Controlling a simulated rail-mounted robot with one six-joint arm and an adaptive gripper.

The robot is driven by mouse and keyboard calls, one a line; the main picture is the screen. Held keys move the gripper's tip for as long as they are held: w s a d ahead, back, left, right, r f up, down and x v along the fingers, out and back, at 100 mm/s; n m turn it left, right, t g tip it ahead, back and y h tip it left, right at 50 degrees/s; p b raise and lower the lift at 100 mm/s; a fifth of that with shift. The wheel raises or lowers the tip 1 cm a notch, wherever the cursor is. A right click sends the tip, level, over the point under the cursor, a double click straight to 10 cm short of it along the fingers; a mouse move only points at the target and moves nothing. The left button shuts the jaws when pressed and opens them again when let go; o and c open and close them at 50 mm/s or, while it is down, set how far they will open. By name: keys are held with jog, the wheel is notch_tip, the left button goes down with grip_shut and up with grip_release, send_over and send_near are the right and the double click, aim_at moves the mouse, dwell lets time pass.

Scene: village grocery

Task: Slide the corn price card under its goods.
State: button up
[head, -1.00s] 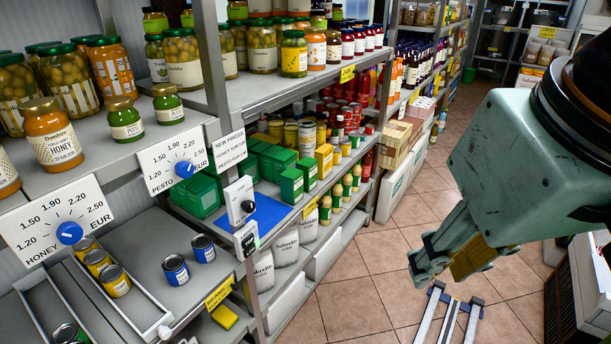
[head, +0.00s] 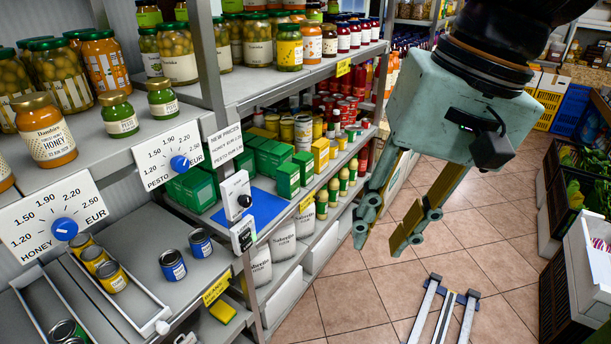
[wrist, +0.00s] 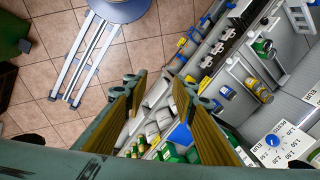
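A yellow price card (head: 216,287) sits on the front edge of the lower left shelf, below two dark blue-labelled cans (head: 172,264). Its print is too small to read surely, so I cannot tell whether it is the corn card. Yellow-labelled cans (head: 95,260) stand in a row in a tray left of the blue ones; I cannot tell which cans hold corn. My gripper (head: 381,240) hangs over the aisle, right of the shelves and apart from them. Its fingers point down, are spread and hold nothing; they also show apart in the wrist view (wrist: 158,92).
White dial boards for honey (head: 64,229) and pesto (head: 179,162) hang on the upper shelf edge, with jars above. A shelf post (head: 210,60) and small white dial boxes (head: 237,196) stand near the cans. A metal floor frame (head: 440,310) lies in the aisle.

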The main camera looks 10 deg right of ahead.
jog(key=w+a+f+m+g+y, duration=0.1)
jog(key=w+a+f+m+y, duration=0.2)
jog(key=w, duration=0.7)
jog(key=w+a+f+m+g+y, duration=0.1)
jog(key=w+a+f+m+y, duration=0.2)
jog(key=w, duration=0.6)
jog(key=w+d+f+m+t+y, duration=0.1)
jog(key=w+f+m+y, duration=0.2)
jog(key=w, duration=0.5)
jog(key=w+d+f+m+y, duration=0.1)
jog(key=w+f+m, duration=0.1)
jog(key=w+f, duration=0.45)
jog(key=w+d+f+m+t+y, duration=0.25)
jog(key=w+f+m, duration=0.2)
jog(key=w, duration=0.45)
jog(key=m+t+h, duration=0.2)
jog(key=m+t, duration=0.7)
jog(key=m, duration=0.1)
send_near(319, 198)
jog(key=v, duration=0.5)
jog(key=shift+w+f+y+b, duration=0.2)
jog(key=shift+f+y+b, duration=0.05)
jog(key=shift+f+b, duration=0.15)
jog(key=shift+b+x, duration=1.15)
jog(key=shift+x, duration=5.7)
